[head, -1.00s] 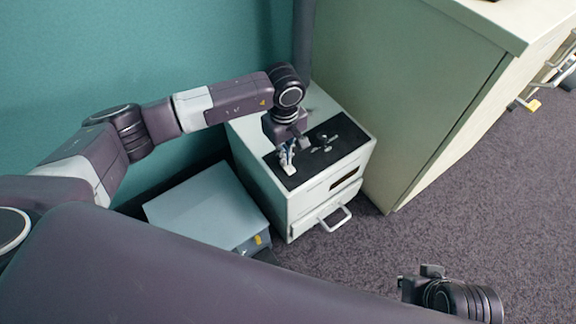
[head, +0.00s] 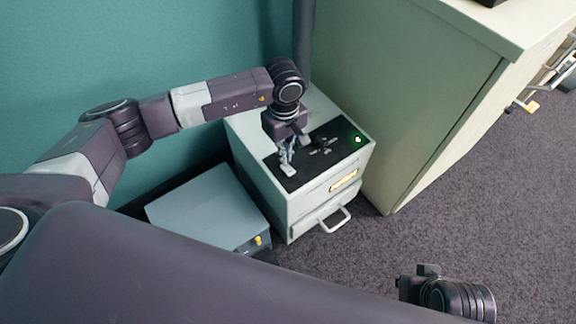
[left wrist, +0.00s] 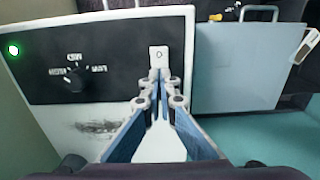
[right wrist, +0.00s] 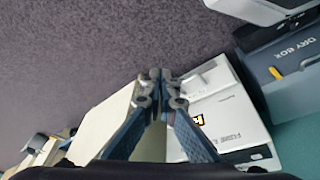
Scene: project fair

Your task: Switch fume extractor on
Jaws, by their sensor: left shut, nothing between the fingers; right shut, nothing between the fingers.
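The fume extractor (head: 312,198) is a pale box with a black top panel, standing on the floor between the teal wall and a cabinet. Its green lamp (head: 358,139) and its front window (head: 344,181) are lit. In the left wrist view the panel has a black knob (left wrist: 75,78), the lit green lamp (left wrist: 14,50) and a white rocker switch (left wrist: 158,56) with an O mark. My left gripper (head: 286,160) is shut and empty, its fingertips (left wrist: 160,76) right at the switch's near end; contact is unclear. My right gripper (right wrist: 160,76) is shut and empty, away from the extractor.
A grey-blue box (head: 205,207) stands left of the extractor. The green cabinet (head: 425,95) is close on its right. Carpet (head: 480,190) is free at the right.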

